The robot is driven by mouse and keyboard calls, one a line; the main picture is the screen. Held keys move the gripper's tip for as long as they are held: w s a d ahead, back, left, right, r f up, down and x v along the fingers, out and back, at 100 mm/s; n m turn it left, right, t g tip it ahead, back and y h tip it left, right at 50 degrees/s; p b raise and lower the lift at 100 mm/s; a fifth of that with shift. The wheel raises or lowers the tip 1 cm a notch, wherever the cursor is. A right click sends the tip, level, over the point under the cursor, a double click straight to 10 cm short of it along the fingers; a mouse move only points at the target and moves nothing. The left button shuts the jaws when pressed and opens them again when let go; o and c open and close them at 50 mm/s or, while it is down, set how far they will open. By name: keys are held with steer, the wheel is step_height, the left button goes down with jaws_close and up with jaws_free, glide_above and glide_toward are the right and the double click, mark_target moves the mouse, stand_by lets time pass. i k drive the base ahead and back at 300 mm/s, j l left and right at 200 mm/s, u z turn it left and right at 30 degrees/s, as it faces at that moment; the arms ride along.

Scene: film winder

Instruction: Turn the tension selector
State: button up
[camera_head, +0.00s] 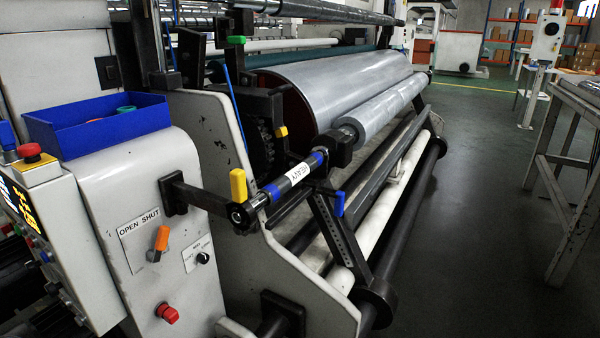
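No knob in view carries a label that I can read as tension. An orange handle (161,239) sits on a plate (138,228) marked OPEN SHUT on the front of the grey machine housing. To its lower right, a small black knob (203,258) sits on a small plate (194,251) whose lettering is too small to read surely. A red knob (167,313) is lower on the same face. A rod with blue bands and a white label (297,174) that seems to read HEAVY stands out near a yellow lever (238,185). My gripper is not in view.
A control box (60,240) with a red button (30,153) stands at the left. A blue bin (98,124) rests on the housing. The large film roll (330,85) and several rollers fill the middle. Open floor (470,200) lies right, before a grey table (575,150).

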mark_target(32, 266)
steer(key=k+j+u, duration=0.15)
steer(key=j, duration=0.9)
steer(key=k+j+u, duration=0.2)
steer(key=j, duration=0.9)
steer(key=j+u, duration=0.15)
steer(key=j, duration=0.95)
steer(key=i+u, duration=0.25)
steer(key=k+l, duration=0.05)
steer(key=k, duration=0.05)
